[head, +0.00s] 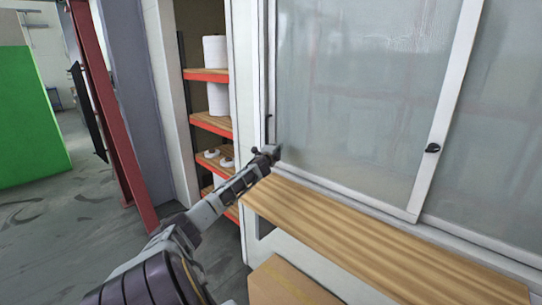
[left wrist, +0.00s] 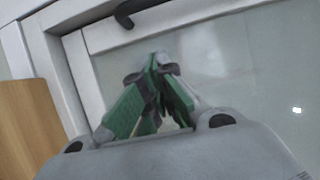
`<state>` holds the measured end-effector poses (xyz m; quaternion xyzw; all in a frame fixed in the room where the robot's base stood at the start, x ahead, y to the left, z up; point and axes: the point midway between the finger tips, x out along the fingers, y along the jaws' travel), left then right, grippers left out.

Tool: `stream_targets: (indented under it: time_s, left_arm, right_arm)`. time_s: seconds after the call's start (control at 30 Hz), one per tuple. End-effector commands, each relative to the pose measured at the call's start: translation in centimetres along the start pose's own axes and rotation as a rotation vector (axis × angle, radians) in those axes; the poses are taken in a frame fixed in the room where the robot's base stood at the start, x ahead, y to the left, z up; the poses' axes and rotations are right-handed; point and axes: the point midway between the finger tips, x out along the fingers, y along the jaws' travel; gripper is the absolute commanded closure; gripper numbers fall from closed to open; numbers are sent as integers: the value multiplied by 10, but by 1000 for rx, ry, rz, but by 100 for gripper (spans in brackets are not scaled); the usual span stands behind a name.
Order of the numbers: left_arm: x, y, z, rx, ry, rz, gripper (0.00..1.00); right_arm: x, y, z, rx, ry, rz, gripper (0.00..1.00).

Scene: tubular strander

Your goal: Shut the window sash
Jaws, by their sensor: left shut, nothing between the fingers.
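The window sash (head: 443,120) is a white-framed, frosted glass pane in a white window frame (head: 246,70). Its right stile carries a small black knob (head: 433,148). A thin dark handle (head: 268,128) shows at the left stile, and a black hooked handle on white framing is at the top of the left wrist view (left wrist: 128,14). My left gripper (head: 270,152) is at the lower left corner of the glass, close to the left stile. Its green-padded fingers (left wrist: 156,65) are shut and empty; whether they touch the frame I cannot tell. My right gripper is not in view.
A wooden sill board (head: 380,245) juts out below the window, with a cardboard box (head: 285,283) under it. Shelves with orange edges (head: 207,75) hold white rolls at the left. A red post (head: 115,120) and a green panel (head: 28,120) stand farther left.

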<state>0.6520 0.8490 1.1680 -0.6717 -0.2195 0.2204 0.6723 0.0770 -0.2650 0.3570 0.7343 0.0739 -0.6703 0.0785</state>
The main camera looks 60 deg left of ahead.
Motion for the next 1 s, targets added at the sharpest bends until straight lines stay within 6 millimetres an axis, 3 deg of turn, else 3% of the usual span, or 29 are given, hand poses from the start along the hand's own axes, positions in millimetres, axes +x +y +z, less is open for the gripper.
stream_targets:
  time_s: [1.0]
  left_arm:
    - [-45,1,-1,1,1,1,100]
  right_arm:
    - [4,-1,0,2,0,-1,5]
